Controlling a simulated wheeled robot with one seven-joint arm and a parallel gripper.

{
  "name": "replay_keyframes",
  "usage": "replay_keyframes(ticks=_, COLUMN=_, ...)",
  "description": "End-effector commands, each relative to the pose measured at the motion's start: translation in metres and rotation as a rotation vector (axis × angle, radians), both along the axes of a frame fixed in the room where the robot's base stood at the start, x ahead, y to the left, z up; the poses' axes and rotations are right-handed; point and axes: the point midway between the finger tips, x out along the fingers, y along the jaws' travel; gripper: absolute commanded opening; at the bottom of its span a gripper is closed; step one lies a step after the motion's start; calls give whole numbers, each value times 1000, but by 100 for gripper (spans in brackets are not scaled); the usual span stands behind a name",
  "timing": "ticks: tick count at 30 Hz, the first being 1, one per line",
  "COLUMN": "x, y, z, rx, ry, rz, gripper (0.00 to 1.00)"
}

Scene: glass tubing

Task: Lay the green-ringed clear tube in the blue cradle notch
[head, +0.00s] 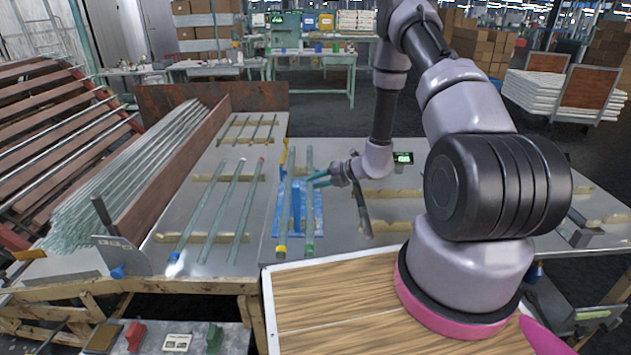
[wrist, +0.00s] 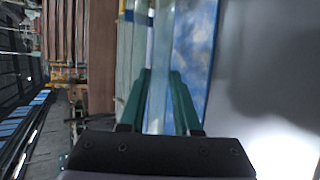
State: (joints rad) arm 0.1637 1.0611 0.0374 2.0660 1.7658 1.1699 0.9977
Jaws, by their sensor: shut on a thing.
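My gripper (head: 318,180) has teal fingers and reaches in from the right; they also show in the wrist view (wrist: 165,98). It is shut on the green-ringed clear tube (head: 309,215), whose green ring is at the near end. In the wrist view the clear tube (wrist: 161,50) runs up between the fingers. The blue cradle (head: 319,214) lies beneath on the grey table, and its blue surface shows right of the tube in the wrist view (wrist: 194,50). I cannot tell whether the tube touches the cradle; the notch is not clear.
A yellow-ringed tube (head: 284,205) lies just left, nearly parallel. Further left, several tubes rest on wooden strips (head: 203,238), beside a trough of many glass tubes (head: 110,190). More wooden strips (head: 392,194) and a dark bent piece (head: 361,208) are to the right.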

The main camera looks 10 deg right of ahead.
Motion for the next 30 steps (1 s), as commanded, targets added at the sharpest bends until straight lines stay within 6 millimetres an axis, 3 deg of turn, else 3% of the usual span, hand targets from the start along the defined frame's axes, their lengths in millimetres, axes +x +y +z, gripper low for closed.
replay_keyframes(ticks=2, x=0, y=0, z=-3, rx=1, ry=1, rz=-1, gripper=0)
replay_keyframes(ticks=3, x=0, y=0, z=-3, rx=0, ry=0, rz=0, gripper=43)
replay_keyframes(ticks=5, x=0, y=0, z=-2, rx=0, ry=0, rz=0, gripper=61)
replay_keyframes(ticks=14, x=0, y=0, z=-1, rx=0, ry=0, rz=0, gripper=61)
replay_keyframes(ticks=18, x=1, y=0, z=9, rx=0, ry=-2, rz=0, gripper=61)
replay_keyframes(ticks=30, x=-43, y=-58, z=50, rx=-1, ry=-1, rz=-3, gripper=61)
